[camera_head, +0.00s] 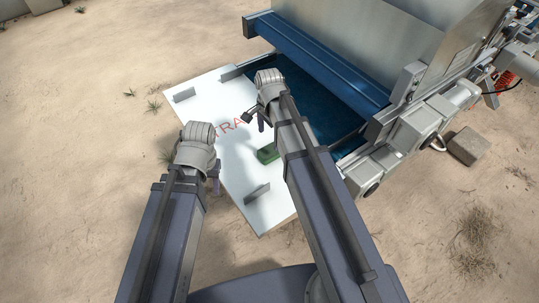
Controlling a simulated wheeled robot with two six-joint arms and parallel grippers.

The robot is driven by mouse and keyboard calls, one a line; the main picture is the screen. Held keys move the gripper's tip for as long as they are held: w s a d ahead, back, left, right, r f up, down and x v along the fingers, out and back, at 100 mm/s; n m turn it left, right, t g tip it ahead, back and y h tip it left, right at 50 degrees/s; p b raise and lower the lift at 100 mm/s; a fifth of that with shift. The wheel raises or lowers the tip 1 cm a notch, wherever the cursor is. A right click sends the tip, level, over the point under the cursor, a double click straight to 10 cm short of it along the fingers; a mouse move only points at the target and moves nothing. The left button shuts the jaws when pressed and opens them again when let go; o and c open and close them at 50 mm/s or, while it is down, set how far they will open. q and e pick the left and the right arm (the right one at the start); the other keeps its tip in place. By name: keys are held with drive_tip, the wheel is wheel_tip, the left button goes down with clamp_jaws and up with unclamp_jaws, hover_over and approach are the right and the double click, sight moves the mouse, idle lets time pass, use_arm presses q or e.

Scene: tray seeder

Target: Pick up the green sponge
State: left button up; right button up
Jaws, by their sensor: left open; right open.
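The green sponge (267,154) lies on the white board (263,217), beside my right forearm, which partly covers its right side. My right gripper (254,120) is open above the board, up and to the left of the sponge and apart from it. My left gripper (214,186) is open near the left edge of the board, left of and below the sponge. Its fingers are mostly hidden behind the wrist. Neither gripper holds anything that I can see.
Small grey upright plates (257,194) stand near the board's corners. A large grey machine with a blue bar (318,62) stands at the upper right. A dark blue bed lies under the bar. Sandy ground is open on the left.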

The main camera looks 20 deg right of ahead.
sight(270, 150)
drive_tip(key=shift+s+d+f+b, duration=0.1)
drive_tip(key=shift+d+f+b, duration=0.05)
drive_tip(key=shift+f+b, duration=1.85)
drive_tip(key=shift+s+d+f+b, duration=0.1)
drive_tip(key=shift+f+b, duration=1.8)
drive_tip(key=shift+f, duration=0.05)
drive_tip(key=shift+r, duration=0.1)
drive_tip(key=c, duration=1.5)
wheel_tip(270, 150, up, 10)
drive_tip(key=p, duration=1)
drive_tip(key=o, duration=0.9)
drive_tip(key=c, duration=0.6)
